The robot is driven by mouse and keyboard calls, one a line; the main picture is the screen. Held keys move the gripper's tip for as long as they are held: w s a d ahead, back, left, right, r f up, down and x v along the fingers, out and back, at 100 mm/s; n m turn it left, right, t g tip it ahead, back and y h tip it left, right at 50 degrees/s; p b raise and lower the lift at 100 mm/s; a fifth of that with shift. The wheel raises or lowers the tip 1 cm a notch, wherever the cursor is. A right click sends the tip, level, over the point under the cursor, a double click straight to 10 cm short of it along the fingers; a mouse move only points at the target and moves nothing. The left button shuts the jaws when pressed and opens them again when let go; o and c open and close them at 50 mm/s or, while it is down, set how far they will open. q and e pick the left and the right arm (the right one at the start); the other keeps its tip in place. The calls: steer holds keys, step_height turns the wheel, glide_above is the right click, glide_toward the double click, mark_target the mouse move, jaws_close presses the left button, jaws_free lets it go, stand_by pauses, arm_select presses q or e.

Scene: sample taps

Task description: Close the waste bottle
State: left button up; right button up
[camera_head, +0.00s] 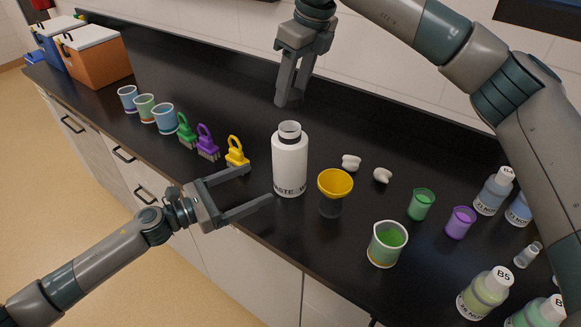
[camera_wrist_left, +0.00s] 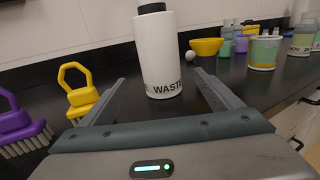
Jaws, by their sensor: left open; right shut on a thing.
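The white waste bottle (camera_head: 289,165) stands upright on the dark bench. The left wrist view shows the bottle (camera_wrist_left: 158,55) ahead, between the lines of the fingers. My left gripper (camera_head: 260,184) is open and empty, just left of the bottle at low height, with its fingers pointing toward it. My right gripper (camera_head: 287,99) is above and behind the bottle, pointing down, its fingers close together on something small that I cannot make out. No loose cap shows on the bench.
A yellow bowl-shaped funnel (camera_head: 335,182) stands close right of the bottle. A yellow brush (camera_head: 236,152) is left, near my left finger. Two small white pieces (camera_head: 351,163) lie behind right. A beaker of green liquid (camera_head: 386,244) stands front right. The bench behind the bottle is clear.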

mark_target(287, 170)
arm_select(q)
steer(key=x, duration=1.1)
steer(key=shift+w+r, duration=0.1)
arm_select(e)
steer(key=shift+a, duration=0.1)
arm_select(q)
steer(key=c, duration=1.6)
arm_select(e)
steer(key=shift+f, duration=2.45)
steer(key=shift+f, duration=0.1)
steer(key=shift+f, duration=0.8)
steer(key=shift+f, duration=0.55)
arm_select(q)
steer(key=c, duration=0.6)
steer(key=shift+o, duration=0.2)
